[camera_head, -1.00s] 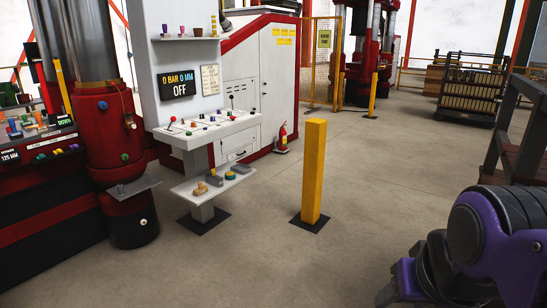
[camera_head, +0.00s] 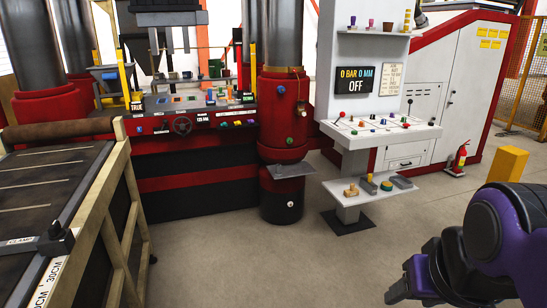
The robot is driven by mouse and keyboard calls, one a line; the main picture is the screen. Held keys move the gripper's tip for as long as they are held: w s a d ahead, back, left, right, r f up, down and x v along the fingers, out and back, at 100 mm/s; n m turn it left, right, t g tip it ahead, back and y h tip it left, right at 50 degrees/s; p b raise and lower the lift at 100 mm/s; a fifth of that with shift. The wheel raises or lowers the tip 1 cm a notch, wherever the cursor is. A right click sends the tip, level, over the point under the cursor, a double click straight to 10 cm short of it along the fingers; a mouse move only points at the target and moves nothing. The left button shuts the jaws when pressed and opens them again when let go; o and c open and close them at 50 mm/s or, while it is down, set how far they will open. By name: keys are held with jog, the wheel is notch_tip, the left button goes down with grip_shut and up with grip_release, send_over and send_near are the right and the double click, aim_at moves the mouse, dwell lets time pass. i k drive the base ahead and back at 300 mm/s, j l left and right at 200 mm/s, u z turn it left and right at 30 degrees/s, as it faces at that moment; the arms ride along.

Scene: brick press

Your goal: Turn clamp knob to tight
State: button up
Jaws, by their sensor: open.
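The clamp knob (camera_head: 57,240) is a dark knob on a small black block. It sits on the front edge of the roller table at the far left, beside a strip lettered CLAMP. Its turn position cannot be read from here. My gripper (camera_head: 399,288) is at the bottom right, at the end of my purple and black arm. It is open and partly cut by the frame edge. No object shows in it. It is far to the right of the knob, with open floor between them.
The red and black press (camera_head: 195,165) stands behind, with a handwheel (camera_head: 182,126) and buttons. A white control console (camera_head: 382,134) with an OFF display (camera_head: 356,87) stands right of it. The concrete floor (camera_head: 290,260) in front is clear.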

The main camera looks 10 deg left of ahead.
aim_at(56, 231)
jog(key=i+u, duration=0.2)
jog(key=u, duration=0.2)
jog(key=i+u, duration=0.2)
jog(key=u, duration=0.15)
jog(key=i+u, duration=0.2)
jog(key=u, duration=0.2)
jog(key=i+u, duration=0.2)
jog(key=u, duration=0.2)
jog(key=i+l+u, duration=0.1)
jog(key=u, duration=0.35)
jog(key=i+l+u, duration=0.2)
jog(key=u, duration=0.2)
jog(key=i+l+u, duration=0.25)
jog(key=u, duration=0.15)
jog(key=i+l+u, duration=0.1)
jog(key=l+u, duration=0.15)
jog(key=u, duration=0.2)
